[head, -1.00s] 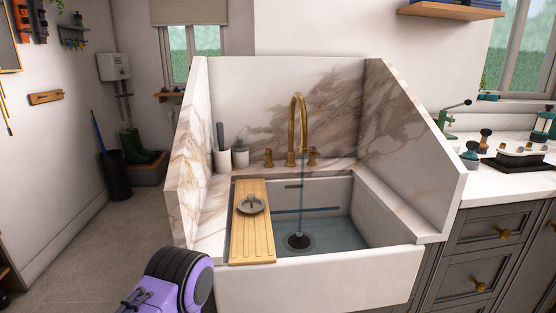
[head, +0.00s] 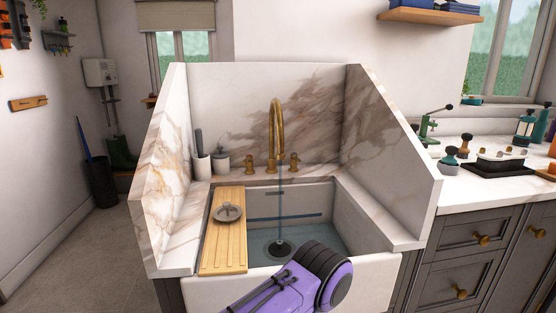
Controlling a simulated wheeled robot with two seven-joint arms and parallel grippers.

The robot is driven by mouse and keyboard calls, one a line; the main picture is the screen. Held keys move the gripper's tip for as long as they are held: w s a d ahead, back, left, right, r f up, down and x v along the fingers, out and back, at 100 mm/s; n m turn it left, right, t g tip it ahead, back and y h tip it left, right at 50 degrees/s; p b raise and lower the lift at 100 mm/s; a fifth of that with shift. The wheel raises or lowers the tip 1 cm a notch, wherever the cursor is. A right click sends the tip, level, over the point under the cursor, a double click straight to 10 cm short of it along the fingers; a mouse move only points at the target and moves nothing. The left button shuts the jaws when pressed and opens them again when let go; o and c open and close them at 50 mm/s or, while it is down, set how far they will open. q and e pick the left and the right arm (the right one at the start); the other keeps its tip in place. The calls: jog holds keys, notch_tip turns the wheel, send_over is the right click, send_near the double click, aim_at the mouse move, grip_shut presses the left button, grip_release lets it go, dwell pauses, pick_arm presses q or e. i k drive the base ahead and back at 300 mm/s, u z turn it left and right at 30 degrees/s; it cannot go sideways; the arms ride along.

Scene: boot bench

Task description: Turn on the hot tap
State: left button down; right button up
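The brass tap (head: 275,130) stands at the back of the white sink (head: 300,290), its curved spout over the basin. A small brass handle (head: 250,166) stands left of the spout and another brass handle (head: 294,163) stands right of it. I cannot tell which is hot. A thin stream of water (head: 280,205) falls from the spout to the dark drain (head: 279,249). A purple and black link of my own arm covers part of the sink's front. Neither gripper is in view.
A wooden board (head: 223,255) with a grey round dish (head: 228,211) lies across the sink's left side. Tall marble panels (head: 160,165) wall the sink on the left, back and right. The counter on the right holds several items.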

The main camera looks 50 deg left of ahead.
aim_at(248, 158)
jog(key=i, duration=0.35)
jog(key=u, duration=0.85)
